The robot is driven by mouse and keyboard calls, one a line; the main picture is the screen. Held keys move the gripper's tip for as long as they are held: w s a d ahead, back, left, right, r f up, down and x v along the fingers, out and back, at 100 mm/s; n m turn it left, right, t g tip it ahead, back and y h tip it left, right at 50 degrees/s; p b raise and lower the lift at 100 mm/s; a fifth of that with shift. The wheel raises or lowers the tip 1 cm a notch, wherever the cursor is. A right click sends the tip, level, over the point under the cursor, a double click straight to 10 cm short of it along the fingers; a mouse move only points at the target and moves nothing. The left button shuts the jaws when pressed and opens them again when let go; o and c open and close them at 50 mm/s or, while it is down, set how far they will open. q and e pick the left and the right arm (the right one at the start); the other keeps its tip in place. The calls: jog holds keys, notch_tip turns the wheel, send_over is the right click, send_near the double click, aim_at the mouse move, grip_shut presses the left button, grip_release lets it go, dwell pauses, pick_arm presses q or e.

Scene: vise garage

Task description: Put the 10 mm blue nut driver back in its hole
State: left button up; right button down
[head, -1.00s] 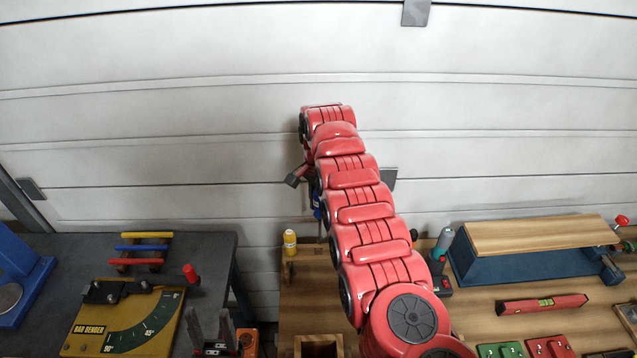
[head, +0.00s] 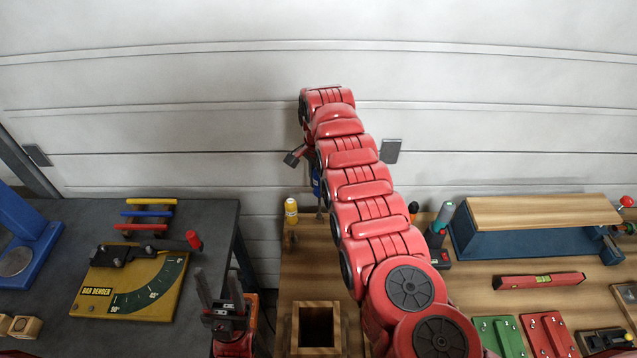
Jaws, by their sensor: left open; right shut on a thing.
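The blue nut driver (head: 316,182) is mostly hidden behind my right arm. A strip of its blue handle and a thin shaft below it show at the arm's left edge. My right gripper (head: 303,161) is shut on it, with only one dark finger clearly visible. The driver looks upright above the back of the wooden bench. A yellow-handled driver (head: 291,210) stands upright just to the left. The blue driver's hole is not visible behind my arm. My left gripper (head: 219,287) is open and empty, fingers up, near the gap between the tables.
A wooden box with a square opening (head: 341,331) stands at the bench front. A dark table (head: 215,220) with a bar bender (head: 135,290) is at left. Right of my arm are a cordless tool (head: 441,225), a red level (head: 538,281) and a blue-based wooden block (head: 540,212).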

aim_at(319, 198)
jog(key=shift+d+f, duration=0.15)
jog(key=shift+f, duration=0.05)
jog(key=shift+r, duration=0.1)
jog(key=shift+f+b, duration=0.35)
jog(key=shift+b, duration=0.05)
jog(key=shift+f+b, duration=1.55)
jog(key=shift+f, duration=0.8)
